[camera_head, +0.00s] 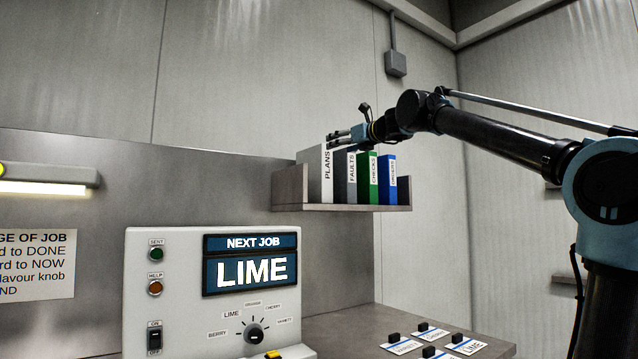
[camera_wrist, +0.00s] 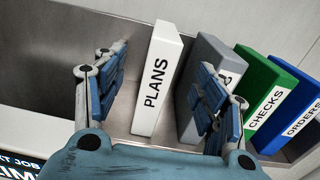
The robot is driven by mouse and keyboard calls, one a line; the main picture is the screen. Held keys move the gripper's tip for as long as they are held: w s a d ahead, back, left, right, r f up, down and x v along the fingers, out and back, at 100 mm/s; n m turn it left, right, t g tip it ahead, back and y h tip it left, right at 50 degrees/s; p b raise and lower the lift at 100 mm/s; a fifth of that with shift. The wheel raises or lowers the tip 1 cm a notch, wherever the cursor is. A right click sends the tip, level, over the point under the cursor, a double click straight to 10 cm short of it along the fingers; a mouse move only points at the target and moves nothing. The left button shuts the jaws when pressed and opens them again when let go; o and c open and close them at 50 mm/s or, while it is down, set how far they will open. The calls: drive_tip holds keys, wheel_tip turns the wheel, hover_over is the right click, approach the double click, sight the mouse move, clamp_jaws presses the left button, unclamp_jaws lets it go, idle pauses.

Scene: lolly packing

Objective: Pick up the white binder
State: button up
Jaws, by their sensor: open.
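The white binder (camera_head: 327,174), labelled PLANS, stands upright at the left of a row of binders on a wall shelf. In the wrist view the white binder (camera_wrist: 158,80) lies between the two fingers of my gripper (camera_wrist: 160,88). The gripper is open, with one finger on each side of the binder. The left finger is apart from it; the right finger overlaps the grey binder in the picture. In the head view my gripper (camera_head: 343,135) is at the top of the binders, and its exact contact is too small to tell.
A grey binder (camera_head: 351,178), a green binder (camera_head: 374,176) and a blue binder (camera_head: 389,180) stand right of the white one on the shelf (camera_head: 345,207). Below is a control panel (camera_head: 170,300) reading LIME. Labelled cards (camera_head: 467,346) lie on the counter.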

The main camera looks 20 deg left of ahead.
sight(325, 149)
drive_tip(key=x, duration=1.1)
drive_tip(key=shift+w+d+r, duration=0.1)
drive_tip(key=shift+w+d, duration=0.15)
drive_tip(key=shift+w, duration=0.15)
drive_tip(key=shift+x, duration=3.15)
drive_tip(key=shift+r, duration=0.1)
clamp_jaws()
